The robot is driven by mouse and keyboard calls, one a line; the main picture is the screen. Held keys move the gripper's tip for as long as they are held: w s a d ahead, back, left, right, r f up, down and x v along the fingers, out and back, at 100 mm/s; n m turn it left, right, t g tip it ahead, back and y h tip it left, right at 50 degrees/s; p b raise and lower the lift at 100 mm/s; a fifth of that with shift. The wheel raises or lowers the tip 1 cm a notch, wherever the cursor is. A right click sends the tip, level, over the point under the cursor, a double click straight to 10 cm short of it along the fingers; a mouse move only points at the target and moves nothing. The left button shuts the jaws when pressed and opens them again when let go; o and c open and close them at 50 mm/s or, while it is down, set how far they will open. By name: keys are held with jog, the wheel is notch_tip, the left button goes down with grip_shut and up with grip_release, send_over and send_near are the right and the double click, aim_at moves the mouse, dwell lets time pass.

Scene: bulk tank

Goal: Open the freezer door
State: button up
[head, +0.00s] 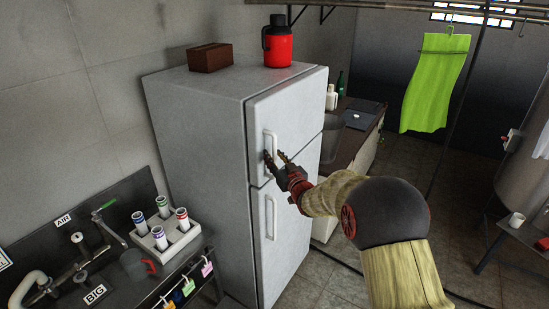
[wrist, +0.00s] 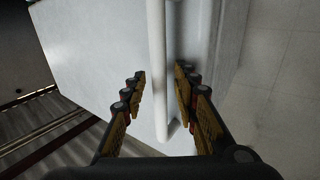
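A grey two-door fridge stands against the wall. Its upper door (head: 295,115), the freezer door, looks shut. A white vertical bar handle (head: 270,140) is on that door's left side. My gripper (head: 274,155) is at the lower part of this handle, with its fingers spread. In the wrist view the handle (wrist: 157,60) runs between the two open fingertips (wrist: 160,75), with a visible gap beside the right finger.
A red jug (head: 277,46) and a brown box (head: 209,57) stand on top of the fridge. A rack of tubes (head: 162,235) sits by the sink at left. A counter (head: 345,140) is behind the fridge; floor at right is fairly open.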

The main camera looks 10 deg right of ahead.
jog(key=shift+c, duration=1)
grip_shut()
